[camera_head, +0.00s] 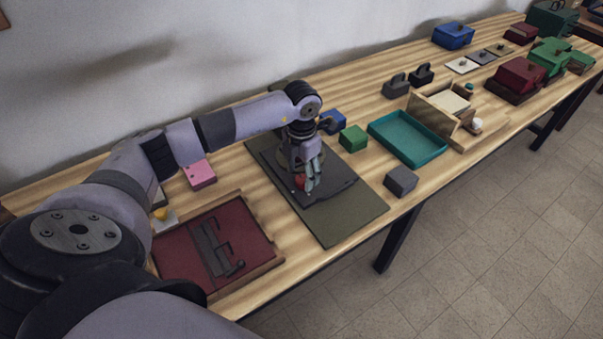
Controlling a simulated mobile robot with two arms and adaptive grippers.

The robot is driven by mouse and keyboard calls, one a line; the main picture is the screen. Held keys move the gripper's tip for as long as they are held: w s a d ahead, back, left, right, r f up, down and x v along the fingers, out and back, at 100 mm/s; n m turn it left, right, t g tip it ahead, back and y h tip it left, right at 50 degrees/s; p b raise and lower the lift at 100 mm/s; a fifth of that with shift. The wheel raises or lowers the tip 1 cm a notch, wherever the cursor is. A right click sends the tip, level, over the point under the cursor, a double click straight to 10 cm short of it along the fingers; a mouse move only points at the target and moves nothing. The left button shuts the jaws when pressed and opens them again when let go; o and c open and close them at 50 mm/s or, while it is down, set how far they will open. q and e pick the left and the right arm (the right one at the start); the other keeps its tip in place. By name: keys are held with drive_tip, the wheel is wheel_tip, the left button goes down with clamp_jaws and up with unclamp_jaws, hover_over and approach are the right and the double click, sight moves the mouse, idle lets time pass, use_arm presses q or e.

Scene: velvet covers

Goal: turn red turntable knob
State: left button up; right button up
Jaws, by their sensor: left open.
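The red knob (299,181) sits on the dark turntable plate (325,195), which lies on an olive-grey base (352,220) on the wooden table. My left arm reaches in from the left. My left gripper (306,184) points down at the knob, with its fingers open around or right beside it. The fingers hide part of the knob, so I cannot tell whether they touch it. My right gripper is not in view.
A grey block (400,180) and a teal tray (409,137) are to the right. A dark red panel with a latch (258,243) lies to the left, near a pink block (199,174).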

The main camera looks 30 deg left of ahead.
use_arm(q)
drive_tip(key=shift+f, duration=0.9)
drive_tip(key=c, duration=1.2)
drive_tip(key=shift+o, duration=0.2)
